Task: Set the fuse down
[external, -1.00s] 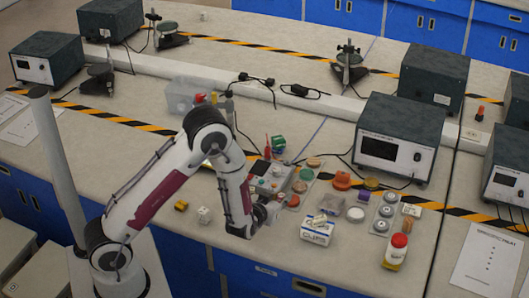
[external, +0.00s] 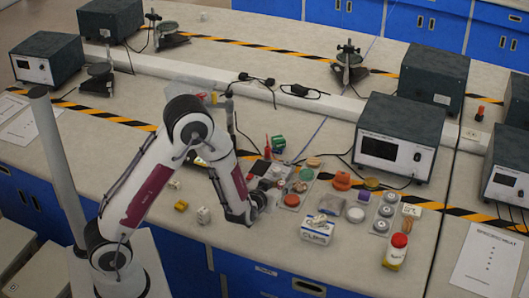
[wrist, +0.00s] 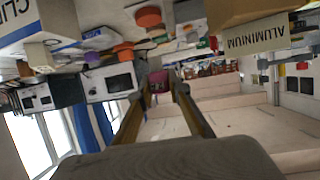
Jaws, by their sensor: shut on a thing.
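In the external view my gripper (external: 264,201) is low over the front part of the bench, left of the CLIPS box. In the wrist view my gripper (wrist: 158,88) has its two long fingers close together, shut on a small maroon thing (wrist: 158,79) at the tips. I take this to be the fuse; its ends and markings are too small to make out. In the external view it cannot be told apart from the gripper.
The CLIPS box (external: 317,229) stands right of the gripper. Discs, small trays and a red-capped bottle (external: 396,252) are further right. Bare bench lies in front of the die.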

